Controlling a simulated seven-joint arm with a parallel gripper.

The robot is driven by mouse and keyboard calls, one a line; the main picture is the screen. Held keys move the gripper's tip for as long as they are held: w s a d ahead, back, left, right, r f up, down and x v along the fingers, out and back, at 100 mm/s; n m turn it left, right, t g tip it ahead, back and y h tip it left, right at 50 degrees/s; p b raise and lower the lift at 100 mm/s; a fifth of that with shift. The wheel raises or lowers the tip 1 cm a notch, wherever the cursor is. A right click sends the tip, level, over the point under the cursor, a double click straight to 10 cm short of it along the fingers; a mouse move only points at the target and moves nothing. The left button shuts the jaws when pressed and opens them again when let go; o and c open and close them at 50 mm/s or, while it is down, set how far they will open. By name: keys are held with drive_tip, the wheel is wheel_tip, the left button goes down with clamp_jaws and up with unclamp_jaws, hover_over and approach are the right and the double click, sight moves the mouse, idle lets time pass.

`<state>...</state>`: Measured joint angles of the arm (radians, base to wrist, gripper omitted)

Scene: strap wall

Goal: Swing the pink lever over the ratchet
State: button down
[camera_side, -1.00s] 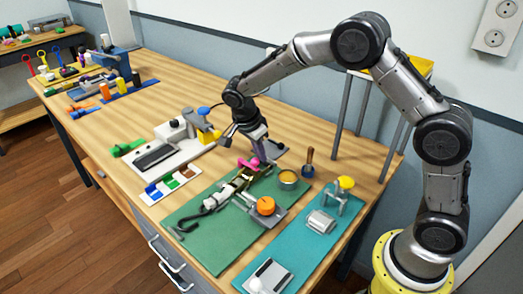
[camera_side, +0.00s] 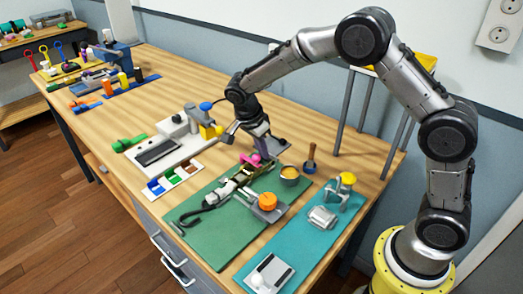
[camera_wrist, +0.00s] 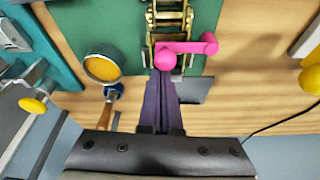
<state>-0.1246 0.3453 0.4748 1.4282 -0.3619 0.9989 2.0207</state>
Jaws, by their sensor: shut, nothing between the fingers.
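The pink lever (camera_side: 254,159) sits at the far end of the ratchet on the green mat (camera_side: 212,240). In the wrist view the pink lever (camera_wrist: 187,48) lies across the brass-coloured ratchet (camera_wrist: 168,18), with one rounded knob at the middle and one at the right. My gripper (camera_side: 262,151) is just behind the lever, pointing down. In the wrist view the closed fingers of my gripper (camera_wrist: 163,78) end right at the lever's near knob, and nothing is between them. I cannot tell whether they touch it.
A round tin (camera_side: 289,175) and a brush with a wooden handle (camera_side: 310,160) stand right of the lever. An orange knob (camera_side: 267,201) is on the green mat. A teal mat (camera_side: 300,235) holds metal fittings. A yellow knob (camera_side: 219,130) is to the left.

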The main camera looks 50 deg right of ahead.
drive_tip(key=d, duration=0.3)
drive_tip(key=shift+s+d+r, duration=0.1)
drive_tip(key=shift+s+d, duration=0.05)
drive_tip(key=shift+s, duration=0.1)
drive_tip(key=v, duration=0.9)
